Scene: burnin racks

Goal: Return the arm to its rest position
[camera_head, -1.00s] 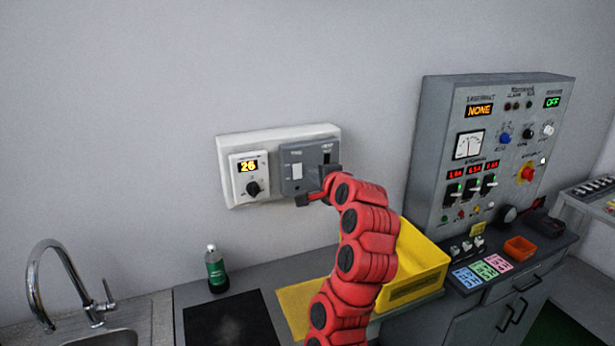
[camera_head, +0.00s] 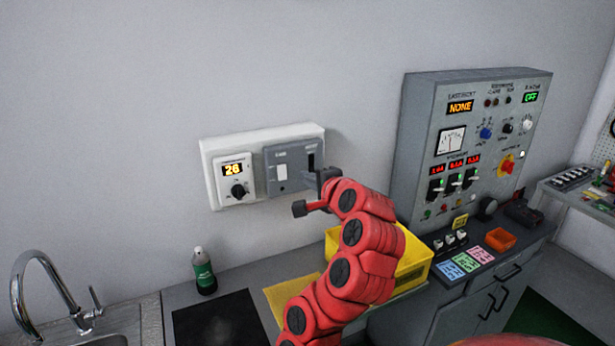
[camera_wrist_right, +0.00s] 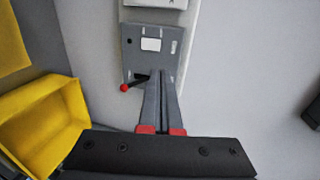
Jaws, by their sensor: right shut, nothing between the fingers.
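My right arm (camera_head: 355,255) is red and reaches up from the bottom of the head view toward the wall. Its dark right gripper (camera_head: 318,180) is in front of the lower right of a grey switch panel (camera_head: 283,185). In the right wrist view the two gripper fingers (camera_wrist_right: 160,75) are together and empty. They overlap the panel's lower edge (camera_wrist_right: 135,70) in the picture; I cannot tell if they touch it. A red-tipped lever (camera_wrist_right: 124,88) sticks out just left of the fingertips. My left gripper is not in view.
A white thermostat (camera_head: 236,180) reading about 28 is left of the panel. A yellow bin (camera_head: 412,268) is behind my arm on the counter. A green bottle (camera_head: 204,272), a sink tap (camera_head: 50,270) and a grey control console (camera_head: 470,150) stand around. The wall above is clear.

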